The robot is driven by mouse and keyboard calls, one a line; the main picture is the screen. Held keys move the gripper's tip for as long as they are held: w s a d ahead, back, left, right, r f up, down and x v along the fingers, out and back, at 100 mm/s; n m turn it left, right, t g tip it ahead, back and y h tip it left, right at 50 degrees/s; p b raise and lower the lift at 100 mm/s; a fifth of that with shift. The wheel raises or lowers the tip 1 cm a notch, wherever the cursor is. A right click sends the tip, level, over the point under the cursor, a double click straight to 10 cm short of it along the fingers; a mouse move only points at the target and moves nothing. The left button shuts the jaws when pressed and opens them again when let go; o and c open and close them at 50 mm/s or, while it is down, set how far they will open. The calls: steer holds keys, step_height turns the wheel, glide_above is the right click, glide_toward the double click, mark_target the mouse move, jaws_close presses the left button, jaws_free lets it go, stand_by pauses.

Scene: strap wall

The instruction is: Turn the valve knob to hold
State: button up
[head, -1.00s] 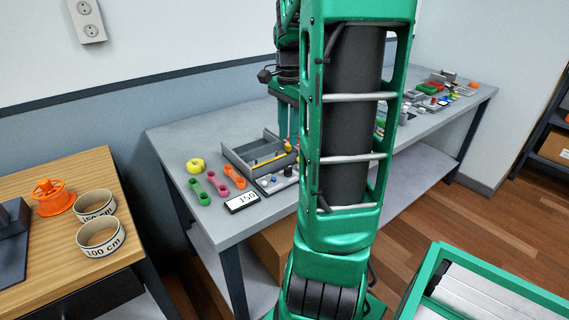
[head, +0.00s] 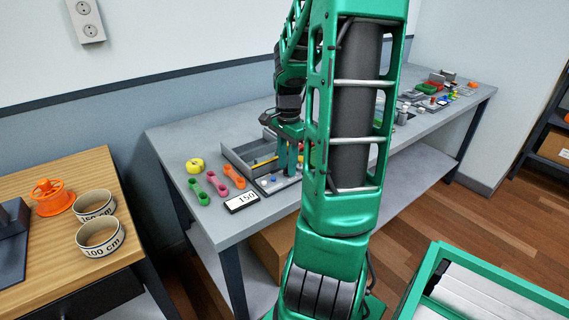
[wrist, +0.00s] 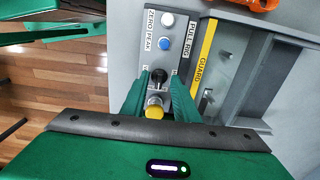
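In the wrist view my gripper (wrist: 159,85) reaches over a grey panel with its two green fingers apart. Between the fingers is a small valve fitting with a black knob (wrist: 158,75), a silver body and a yellow part (wrist: 154,112) nearer the camera. A narrow gap seems to show beside the black knob; whether a finger touches the fitting is unclear. In the head view my gripper (head: 288,158) points down at the panel on the grey bench, and its fingers hide the fitting. I cannot read the knob's setting.
A 150 display (head: 241,201), coloured links and a yellow ring (head: 195,165) lie left on the bench.

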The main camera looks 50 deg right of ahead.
steer(key=shift+c, duration=0.3)
jaws_close()
steer(key=n, duration=0.3)
steer(key=shift+w+r+n, duration=0.1)
steer(key=shift+w+n, duration=0.05)
steer(key=shift+n, duration=0.15)
steer(key=n, duration=0.3)
steer(key=shift+n, duration=0.3)
steer(key=n, duration=0.5)
steer(key=shift+w+n, duration=0.1)
steer(key=shift+n, duration=0.2)
steer(key=n, duration=0.5)
steer(key=shift+n, duration=0.3)
